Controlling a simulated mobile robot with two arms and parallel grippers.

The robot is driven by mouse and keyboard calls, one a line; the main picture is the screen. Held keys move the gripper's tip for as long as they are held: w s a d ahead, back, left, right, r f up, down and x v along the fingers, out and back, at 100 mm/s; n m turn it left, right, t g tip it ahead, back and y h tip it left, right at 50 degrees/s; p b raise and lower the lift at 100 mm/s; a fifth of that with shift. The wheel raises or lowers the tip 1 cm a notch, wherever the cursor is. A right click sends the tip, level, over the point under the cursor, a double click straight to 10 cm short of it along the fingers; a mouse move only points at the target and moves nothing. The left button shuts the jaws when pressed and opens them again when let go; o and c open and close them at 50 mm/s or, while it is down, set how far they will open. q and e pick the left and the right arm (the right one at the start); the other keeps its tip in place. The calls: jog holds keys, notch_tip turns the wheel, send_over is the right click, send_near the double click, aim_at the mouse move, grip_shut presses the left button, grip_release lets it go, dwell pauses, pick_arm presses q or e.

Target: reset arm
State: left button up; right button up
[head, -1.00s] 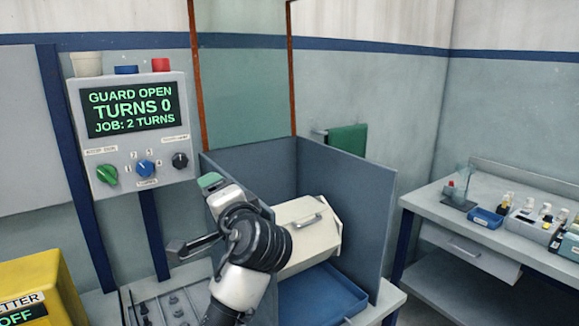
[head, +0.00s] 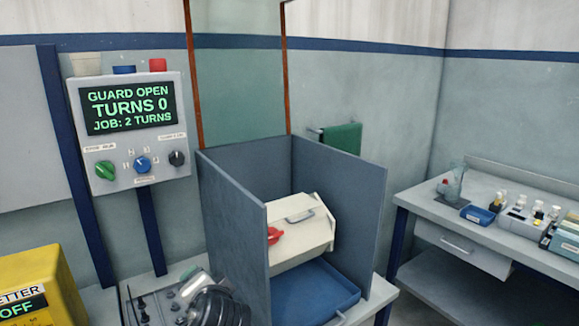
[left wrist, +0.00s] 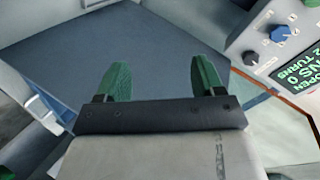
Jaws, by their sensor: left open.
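My left arm shows low in the head view, at the bottom left of the guard box. In the left wrist view my left gripper (left wrist: 160,82) has its two green fingers apart, with nothing between them. It faces a blue-grey panel (left wrist: 70,60), apart from the control panel (left wrist: 258,30) at the right of that view. My right gripper is in neither view.
The control panel (head: 165,155) reads GUARD OPEN, TURNS 0, JOB: 2 TURNS. The three-sided enclosure (head: 235,205) holds a cream barrel (head: 312,222) with a red knob (head: 273,236) above a blue tray (head: 315,290). A side bench (head: 420,205) with bottles stands right.

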pick_arm(q)
jog(key=s+a+f+n+g+h, duration=0.1)
jog(key=s+a+f+g+h, duration=0.1)
jog(key=s+f, duration=0.65)
jog(key=s+a+f+n+g+h, duration=0.15)
jog(key=s+f, duration=0.25)
jog(key=s, duration=0.4)
jog(key=s+f+n+g+h, duration=0.1)
jog(key=s+f+g, duration=0.25)
jog(key=s, duration=0.35)
jog(key=s+a+f+n+g+h, duration=0.1)
jog(key=s+f+n+h, duration=0.1)
jog(key=s+f, duration=0.45)
notch_tip(320, 180, down, 24)
jog(key=s+g, duration=0.1)
jog(key=s, duration=0.1)
jog(key=s+a+f+g, duration=0.1)
jog(key=s+a+f, duration=0.1)
jog(key=s+f, duration=1.3)
jog(key=shift+s+a+f+m+g, duration=0.2)
jog(key=shift+s+f+m+g, duration=0.2)
jog(key=shift+f, duration=0.2)
jog(key=shift+c, duration=0.4)
